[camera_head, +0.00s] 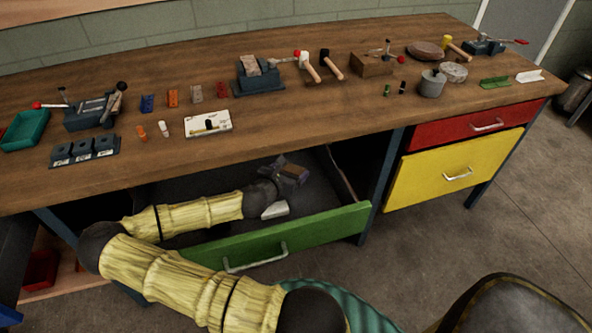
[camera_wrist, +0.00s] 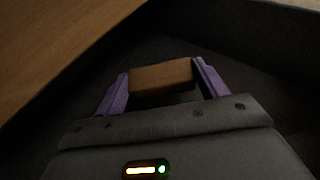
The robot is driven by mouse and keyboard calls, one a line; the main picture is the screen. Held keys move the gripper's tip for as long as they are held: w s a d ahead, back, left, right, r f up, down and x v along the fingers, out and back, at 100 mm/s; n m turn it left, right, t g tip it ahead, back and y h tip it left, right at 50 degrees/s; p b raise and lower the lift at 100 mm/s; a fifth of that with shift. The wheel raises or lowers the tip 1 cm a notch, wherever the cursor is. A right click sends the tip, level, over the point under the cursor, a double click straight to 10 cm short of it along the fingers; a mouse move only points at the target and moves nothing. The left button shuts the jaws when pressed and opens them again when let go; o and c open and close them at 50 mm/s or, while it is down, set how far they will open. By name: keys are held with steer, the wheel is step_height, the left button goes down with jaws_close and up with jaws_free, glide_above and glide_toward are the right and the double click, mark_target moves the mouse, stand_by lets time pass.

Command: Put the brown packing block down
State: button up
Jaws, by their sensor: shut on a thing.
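The brown packing block (camera_wrist: 161,77) is held between the two purple fingers of my gripper (camera_wrist: 160,85) in the wrist view. In the head view my gripper (camera_head: 291,172) is inside the open green-fronted drawer (camera_head: 300,236), below the bench top. The block looks small and dark there, between the fingertips, and is partly hidden. The dark drawer floor (camera_wrist: 210,58) lies beyond the block in the wrist view. I cannot tell whether the block touches the floor.
The wooden bench top (camera_head: 270,125) overhangs the back of the drawer and also shows at upper left in the wrist view (camera_wrist: 60,40). A white object (camera_head: 275,210) is near my wrist. Clamps, mallets and small blocks stand on the bench.

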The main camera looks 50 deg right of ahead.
mark_target(296, 170)
steer(key=shift+s+d, duration=0.1)
steer(key=d+f, duration=0.2)
steer(key=shift+w+d+b, duration=0.3)
steer(key=shift+d+b, duration=0.05)
steer(key=shift+d+f, duration=0.15)
steer(key=shift+d, duration=0.05)
steer(key=shift+w+f, duration=0.1)
steer(key=shift+f, duration=0.05)
steer(key=o, duration=1)
steer(key=shift+o, duration=0.2)
